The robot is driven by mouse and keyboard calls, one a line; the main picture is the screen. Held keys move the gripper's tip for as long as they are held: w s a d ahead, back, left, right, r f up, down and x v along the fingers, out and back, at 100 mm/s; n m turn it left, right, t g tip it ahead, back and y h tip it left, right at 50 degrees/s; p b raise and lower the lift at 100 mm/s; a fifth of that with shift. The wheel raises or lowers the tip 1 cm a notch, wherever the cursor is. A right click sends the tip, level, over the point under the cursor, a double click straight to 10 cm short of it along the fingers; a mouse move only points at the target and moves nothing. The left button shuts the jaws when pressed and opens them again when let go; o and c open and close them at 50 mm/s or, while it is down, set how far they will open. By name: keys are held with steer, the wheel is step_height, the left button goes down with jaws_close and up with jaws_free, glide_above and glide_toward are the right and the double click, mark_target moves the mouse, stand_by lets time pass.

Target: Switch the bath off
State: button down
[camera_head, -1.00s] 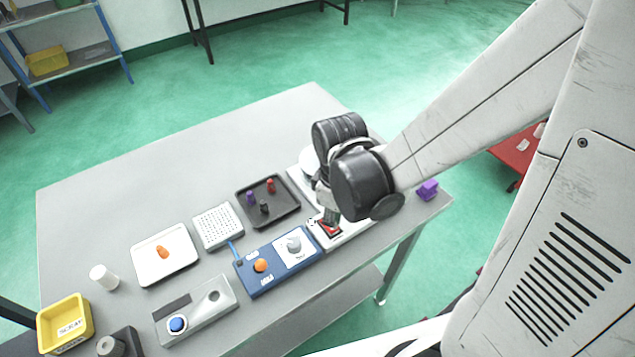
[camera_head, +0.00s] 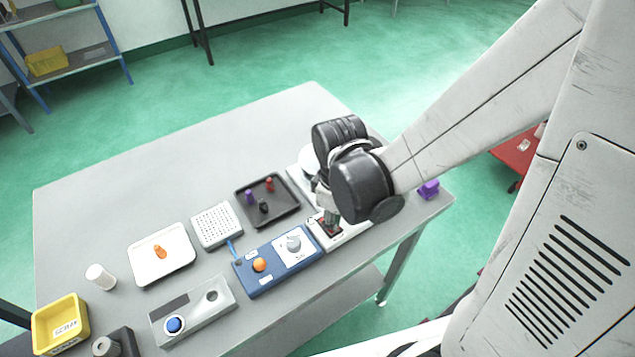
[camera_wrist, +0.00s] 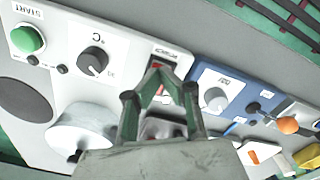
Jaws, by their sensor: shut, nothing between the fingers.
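The bath is a white unit (camera_head: 352,235) at the right end of the table, partly hidden by my arm in the head view. In the wrist view its panel (camera_wrist: 60,75) shows a green START button (camera_wrist: 27,39), a dark °C knob (camera_wrist: 93,61) and a red rocker switch (camera_wrist: 158,66). The switch is partly hidden by my fingers, and its position cannot be read. My gripper (camera_wrist: 160,80) is shut and empty, with its fingertips over the switch. Whether they touch it cannot be told. In the head view my gripper (camera_head: 331,216) is at the switch.
A blue unit (camera_head: 245,283) with an orange knob (camera_head: 259,265) and a pale knob (camera_head: 293,243) stands beside the bath. A black tray (camera_head: 284,218) with small pegs lies behind it. A purple block (camera_head: 428,189) is at the right edge. The table's back left is clear.

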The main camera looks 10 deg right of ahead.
steer(key=shift+f+b, duration=0.3)
steer(key=shift+r+p, duration=2.65)
steer(key=shift+r, duration=0.9)
steer(key=shift+d+r+m, duration=0.15)
steer(key=shift+r+m, duration=0.15)
steer(key=shift+r, duration=0.1)
steer(key=s+d+r+m+t+b, duration=0.3)
steer(key=d+r+m+t+b, duration=0.2)
steer(key=r, duration=0.7)
steer(key=m+t, duration=0.2)
steer(key=m, duration=0.2)
steer(key=shift+d, duration=0.2)
